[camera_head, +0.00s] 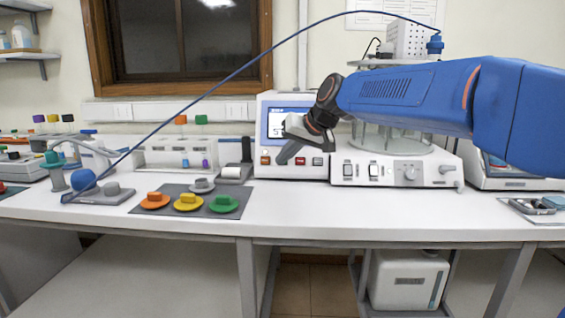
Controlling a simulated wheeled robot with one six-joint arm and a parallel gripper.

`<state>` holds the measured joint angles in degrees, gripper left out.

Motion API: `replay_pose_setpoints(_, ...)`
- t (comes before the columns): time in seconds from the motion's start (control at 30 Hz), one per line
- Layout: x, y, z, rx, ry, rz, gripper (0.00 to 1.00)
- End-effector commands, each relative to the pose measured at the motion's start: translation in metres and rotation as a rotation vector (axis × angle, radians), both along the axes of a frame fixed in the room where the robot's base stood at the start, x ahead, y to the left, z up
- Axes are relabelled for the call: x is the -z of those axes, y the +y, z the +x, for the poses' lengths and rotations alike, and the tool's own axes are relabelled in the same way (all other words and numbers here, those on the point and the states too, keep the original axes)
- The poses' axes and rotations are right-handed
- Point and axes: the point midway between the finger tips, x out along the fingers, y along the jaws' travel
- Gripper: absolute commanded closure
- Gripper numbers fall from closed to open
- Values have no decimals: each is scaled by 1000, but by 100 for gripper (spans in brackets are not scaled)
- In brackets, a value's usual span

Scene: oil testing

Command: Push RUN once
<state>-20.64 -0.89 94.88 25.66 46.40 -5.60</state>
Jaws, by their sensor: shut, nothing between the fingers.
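The white instrument (263,110) with a blue-framed screen (287,124) stands at the back middle of the bench.
A white unit with switches and a knob (410,173) adjoins on the right, beneath my arm. A dark mat (148,206) with orange, yellow and green caps lies front left. A blue cable (250,62) arcs above. The bench front (320,220) is clear.

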Motion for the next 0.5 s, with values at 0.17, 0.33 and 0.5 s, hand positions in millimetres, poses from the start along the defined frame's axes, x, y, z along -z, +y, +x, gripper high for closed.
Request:
replay_pose_setpoints(0.17,7,-1,18,1,1,0,100)
replay_pose_setpoints(0.33,12,-1,29,0,1,-1,100)
replay_pose_setpoints(0.5,13,-1,33,0,0,0,100)
